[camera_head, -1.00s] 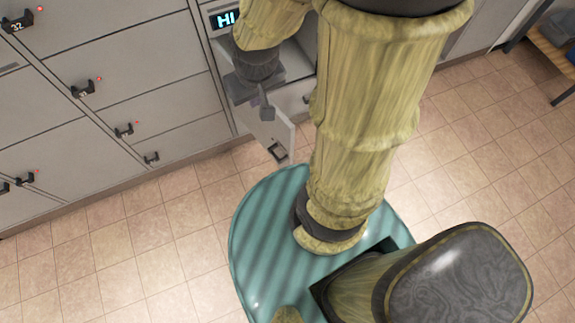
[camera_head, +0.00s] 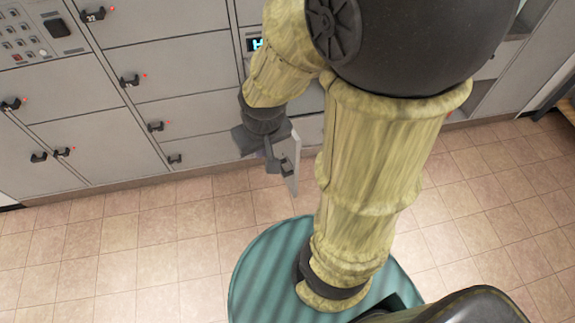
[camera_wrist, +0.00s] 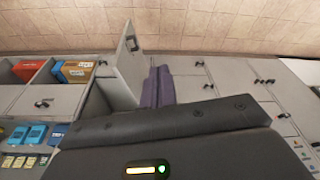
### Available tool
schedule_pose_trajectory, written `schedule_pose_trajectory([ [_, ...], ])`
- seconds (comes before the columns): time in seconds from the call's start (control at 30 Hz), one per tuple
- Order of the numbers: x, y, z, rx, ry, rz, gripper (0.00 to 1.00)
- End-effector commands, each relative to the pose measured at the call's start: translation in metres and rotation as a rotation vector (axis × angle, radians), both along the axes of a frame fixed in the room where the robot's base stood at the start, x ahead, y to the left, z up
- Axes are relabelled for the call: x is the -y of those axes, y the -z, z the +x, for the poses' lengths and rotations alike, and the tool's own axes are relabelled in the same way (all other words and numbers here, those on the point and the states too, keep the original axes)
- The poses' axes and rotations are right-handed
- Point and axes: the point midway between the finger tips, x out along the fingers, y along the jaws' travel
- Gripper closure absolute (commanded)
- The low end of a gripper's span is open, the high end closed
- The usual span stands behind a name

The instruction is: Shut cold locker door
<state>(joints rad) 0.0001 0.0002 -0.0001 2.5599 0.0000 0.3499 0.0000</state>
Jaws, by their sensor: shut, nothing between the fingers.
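The small grey cold locker door (camera_head: 291,165) stands open, jutting out from the locker wall low behind my arm. Its dark latch shows near its outer end. In the wrist view the door (camera_wrist: 122,62) is a tilted pale panel with the latch near its top. My gripper (camera_head: 272,166) is shut and empty, close beside the door's left face in the head view. In the wrist view my gripper's fingers (camera_wrist: 158,72) lie just right of the door; I cannot tell whether they touch it. My arm hides much of the locker opening in the head view.
Closed lockers with black handles (camera_head: 129,81) line the wall to the left. Open compartments holding orange boxes (camera_wrist: 73,71) and blue packages (camera_wrist: 28,134) show in the wrist view. The tiled floor (camera_head: 140,245) is clear at left.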

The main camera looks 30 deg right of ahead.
Motion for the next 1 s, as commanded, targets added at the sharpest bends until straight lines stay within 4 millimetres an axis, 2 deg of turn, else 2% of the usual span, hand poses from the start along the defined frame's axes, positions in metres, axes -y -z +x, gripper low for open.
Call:
schedule_pose_trajectory([
  [0.17,-0.001,0.007,0.002,-0.013,-0.027,-0.009,1.00],
  [0.27,-0.001,0.026,0.008,-0.051,-0.105,-0.040,1.00],
  [0.37,-0.001,0.058,0.019,-0.120,-0.246,-0.099,1.00],
  [0.57,0.006,0.138,0.049,-0.320,-0.642,-0.287,1.00],
  [0.8,0.017,0.225,0.092,-0.596,-1.113,-0.566,1.00],
  [0.9,0.020,0.248,0.110,-0.702,-1.262,-0.673,1.00],
  [1.0,0.022,0.258,0.122,-0.773,-1.355,-0.745,1.00],
])
